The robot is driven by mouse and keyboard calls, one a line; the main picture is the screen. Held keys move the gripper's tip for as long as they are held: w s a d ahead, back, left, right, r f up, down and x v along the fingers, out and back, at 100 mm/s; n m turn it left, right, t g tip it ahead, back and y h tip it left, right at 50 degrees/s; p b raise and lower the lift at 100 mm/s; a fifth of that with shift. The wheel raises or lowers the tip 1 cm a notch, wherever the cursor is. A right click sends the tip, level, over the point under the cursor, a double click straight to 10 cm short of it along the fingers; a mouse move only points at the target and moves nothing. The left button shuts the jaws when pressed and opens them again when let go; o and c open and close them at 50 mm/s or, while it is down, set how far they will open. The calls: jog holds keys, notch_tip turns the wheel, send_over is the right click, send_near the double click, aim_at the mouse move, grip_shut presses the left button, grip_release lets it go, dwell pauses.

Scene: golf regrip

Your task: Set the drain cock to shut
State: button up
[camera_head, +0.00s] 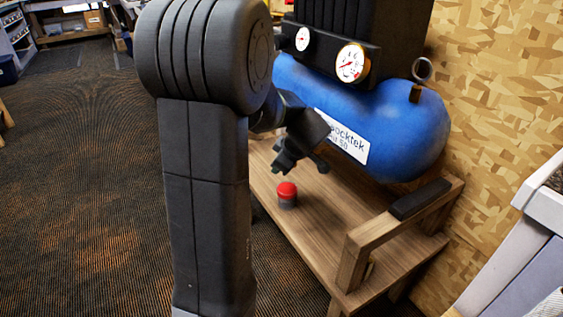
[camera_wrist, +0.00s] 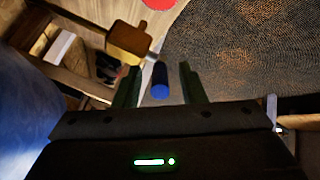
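The drain cock shows in the wrist view as a brass body (camera_wrist: 129,42) with a short pale stem and a lever with a blue end (camera_wrist: 160,82). The blue end points toward the wrist camera. My gripper (camera_wrist: 160,84) is open, with one dark finger on each side of the blue end and a visible gap on both sides. In the head view my gripper (camera_head: 300,160) is low beside the blue tank (camera_head: 418,130), above the wooden stand. The drain cock cannot be made out in the head view.
A red-topped dark button or cap (camera_head: 287,190) sits on the wooden stand (camera_head: 325,235) just below my gripper. The stand has a raised end frame (camera_head: 400,225) at the right. Gauges (camera_head: 350,63) are above the tank. Open carpet (camera_head: 80,200) lies to the left.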

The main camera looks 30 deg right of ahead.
jog(key=p+v, duration=0.3)
jog(key=v, duration=1.1)
jog(key=shift+p, duration=0.3)
jog(key=shift+w, duration=0.1)
jog(key=shift+c, duration=0.3)
